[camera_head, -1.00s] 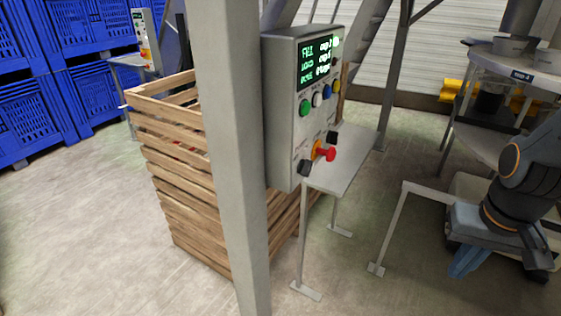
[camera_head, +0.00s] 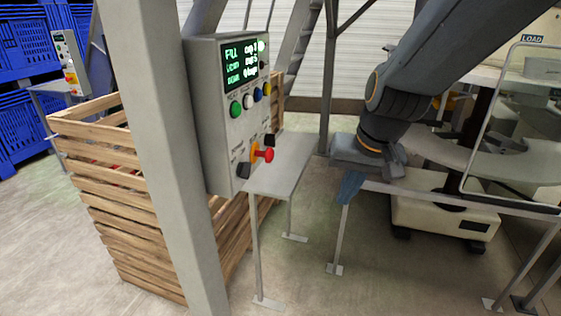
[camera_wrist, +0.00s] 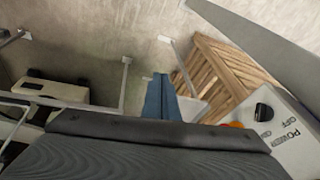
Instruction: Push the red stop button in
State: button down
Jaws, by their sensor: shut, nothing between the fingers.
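The red stop button (camera_head: 265,154) sticks out from an orange-yellow base low on the grey control panel (camera_head: 213,150). In the wrist view a small orange-red piece (camera_wrist: 234,125) shows beside the panel, mostly hidden behind my gripper's body. My gripper (camera_head: 349,188) has blue fingers, shut and empty, pointing down. It is to the right of the button and a little lower in the picture, clearly apart from it. In the wrist view the shut fingers (camera_wrist: 161,97) point at the floor.
Black knobs (camera_head: 243,171) flank the button, with green, white, blue and yellow buttons above. A grey post (camera_head: 160,130) stands left of the panel and a wooden crate (camera_head: 130,225) behind. A grey table (camera_head: 280,165) lies between panel and gripper.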

aim_at(264, 154)
jog(key=w+a+r+t+y+b, duration=0.1)
jog(key=w+a+r, duration=0.2)
jog(key=r, duration=0.2)
jog(key=w+a+r+m+t+y+b, duration=0.1)
jog(key=w+a+r+b, duration=0.1)
jog(key=r, duration=0.4)
jog(key=shift+w+a+t+y, duration=0.3)
jog(key=shift+w+a, duration=0.5)
jog(key=shift+w, duration=0.25)
jog(key=shift+f, duration=0.1)
jog(key=w+a+f+p, duration=0.1)
jog(key=w+a+f, duration=0.5)
jog(key=a+f, duration=0.1)
jog(key=shift+w+f+p, duration=0.25)
jog(key=shift+f+p, duration=0.15)
jog(key=shift+f, duration=0.1)
jog(key=shift+d, duration=0.1)
